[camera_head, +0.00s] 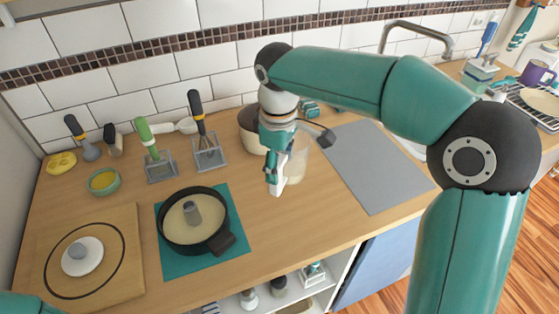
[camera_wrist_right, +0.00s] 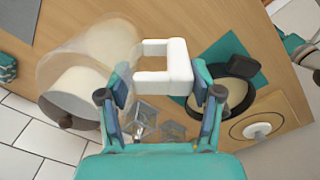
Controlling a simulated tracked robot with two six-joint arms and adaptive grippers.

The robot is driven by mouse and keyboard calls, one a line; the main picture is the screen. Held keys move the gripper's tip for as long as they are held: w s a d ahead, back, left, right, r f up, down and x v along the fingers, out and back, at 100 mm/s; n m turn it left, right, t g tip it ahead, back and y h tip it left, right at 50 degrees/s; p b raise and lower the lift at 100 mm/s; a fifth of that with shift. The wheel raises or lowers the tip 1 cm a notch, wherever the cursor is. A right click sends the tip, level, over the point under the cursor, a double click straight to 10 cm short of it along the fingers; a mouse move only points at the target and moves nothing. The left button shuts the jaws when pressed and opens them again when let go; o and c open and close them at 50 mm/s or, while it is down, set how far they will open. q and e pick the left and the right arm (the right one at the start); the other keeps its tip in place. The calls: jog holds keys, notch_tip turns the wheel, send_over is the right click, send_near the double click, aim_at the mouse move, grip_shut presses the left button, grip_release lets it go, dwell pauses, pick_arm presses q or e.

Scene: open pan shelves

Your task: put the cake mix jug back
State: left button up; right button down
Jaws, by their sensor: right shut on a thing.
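The cake mix jug (camera_head: 298,163) is a clear jug with pale contents and a white handle, over the wooden counter right of the middle. In the right wrist view the jug (camera_wrist_right: 95,45) is at upper left, its handle (camera_wrist_right: 165,50) pointing to the right. My right gripper (camera_head: 274,172) is shut on the handle; its fingers (camera_wrist_right: 160,90) sit on both sides of it in the wrist view. I cannot tell whether the jug's base touches the counter. My left gripper is out of view.
A cream pot (camera_head: 247,136) stands close behind the jug. A grey board (camera_head: 372,165) lies to the right. A black pan (camera_head: 195,222) sits on a teal mat (camera_head: 238,205) at left. Utensil holders (camera_head: 210,152) stand near the wall. Open shelves (camera_head: 338,270) are below the counter's front edge.

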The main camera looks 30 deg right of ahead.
notch_tip(320, 180, down, 5)
jog(key=b, duration=0.3)
jog(key=shift+f, duration=0.2)
dwell(0.4)
jog(key=shift+r, duration=0.1)
dwell(0.4)
jog(key=shift+f+b, duration=0.4)
jog(key=shift+f, duration=0.25)
dwell(1.1)
